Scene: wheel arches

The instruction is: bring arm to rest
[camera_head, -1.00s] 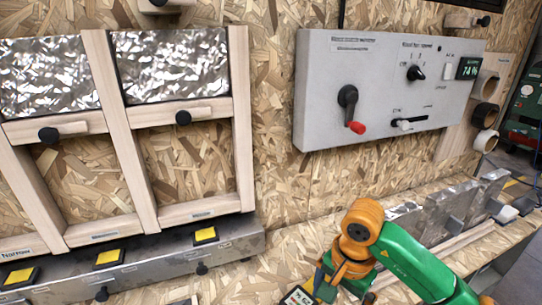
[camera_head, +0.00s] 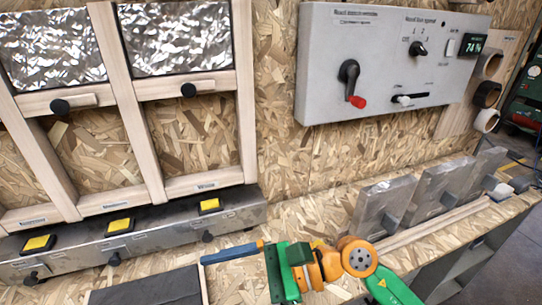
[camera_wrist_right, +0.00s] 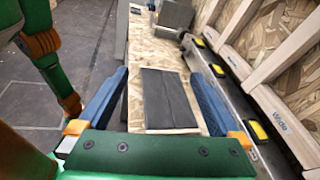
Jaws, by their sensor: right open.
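My right arm comes in from the lower right of the head view, green with orange joints. Its gripper (camera_head: 232,253) points left over the workbench, low in front of the metal rail, with a blue finger showing. In the right wrist view the two blue fingers of this gripper (camera_wrist_right: 158,78) stand wide apart with nothing between them. Beyond them a dark grey slab (camera_wrist_right: 168,100) lies on the bench. A green and orange arm link of mine fills the left of that view. I cannot make out my left gripper in either view.
A metal rail (camera_head: 140,240) with yellow-topped buttons runs below the wooden frames. A grey control panel (camera_head: 385,65) hangs on the chipboard wall. Several grey metal plates (camera_head: 385,205) stand on the bench at the right. The dark slab (camera_head: 150,288) lies at the front left.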

